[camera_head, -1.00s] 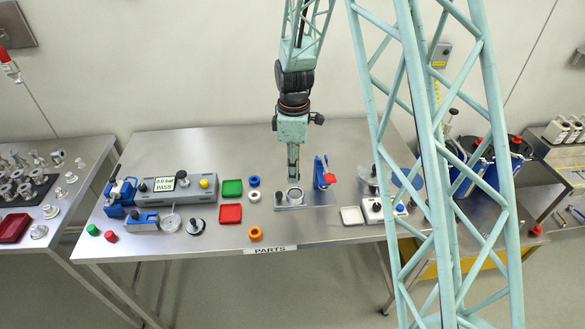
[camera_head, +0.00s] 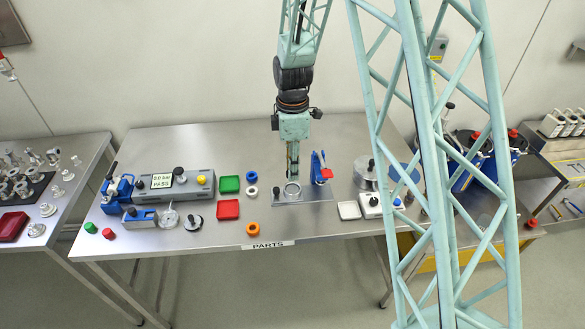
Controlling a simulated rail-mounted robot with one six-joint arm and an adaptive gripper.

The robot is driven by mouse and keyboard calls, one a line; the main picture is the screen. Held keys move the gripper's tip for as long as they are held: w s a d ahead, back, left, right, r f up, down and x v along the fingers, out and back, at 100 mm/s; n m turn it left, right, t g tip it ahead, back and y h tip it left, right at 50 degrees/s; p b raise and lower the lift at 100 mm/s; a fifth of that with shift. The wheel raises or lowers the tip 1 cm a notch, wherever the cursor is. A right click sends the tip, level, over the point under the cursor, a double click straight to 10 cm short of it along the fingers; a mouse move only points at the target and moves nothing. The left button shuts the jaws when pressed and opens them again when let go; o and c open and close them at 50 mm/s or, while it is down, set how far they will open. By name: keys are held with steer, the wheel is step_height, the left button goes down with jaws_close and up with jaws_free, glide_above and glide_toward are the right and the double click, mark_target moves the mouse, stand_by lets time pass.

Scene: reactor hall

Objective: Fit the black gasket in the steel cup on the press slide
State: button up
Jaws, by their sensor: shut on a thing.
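The steel cup (camera_head: 292,190) is an open ring-shaped holder on the flat metal plate of the press slide (camera_head: 318,191), in the middle of the table. My gripper (camera_head: 292,178) points straight down right over the cup, its fingertips at or just above the far side of the rim. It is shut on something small. I cannot make out the black gasket, which the fingers and the small scale hide. Whether the fingertips touch the cup I cannot tell.
A blue clamp with a red handle (camera_head: 321,170) stands close right of my gripper. Blue (camera_head: 252,176), white (camera_head: 251,192) and orange (camera_head: 253,229) rings lie to the left, near green (camera_head: 229,184) and red (camera_head: 228,209) trays. A pale tray (camera_head: 349,210) lies to the right.

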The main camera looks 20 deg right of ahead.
mark_target(293, 189)
steer(key=shift+f, duration=0.15)
steer(key=shift+f+b, duration=0.8)
steer(key=shift+f, duration=1)
steer(key=shift+f+b, duration=0.5)
steer(key=shift+f, duration=0.2)
steer(key=shift+f+b, duration=0.65)
steer(key=shift+b, duration=0.15)
stand_by(2.0)
steer(key=o, duration=0.8)
steer(key=shift+o, duration=0.4)
steer(key=o, duration=0.4)
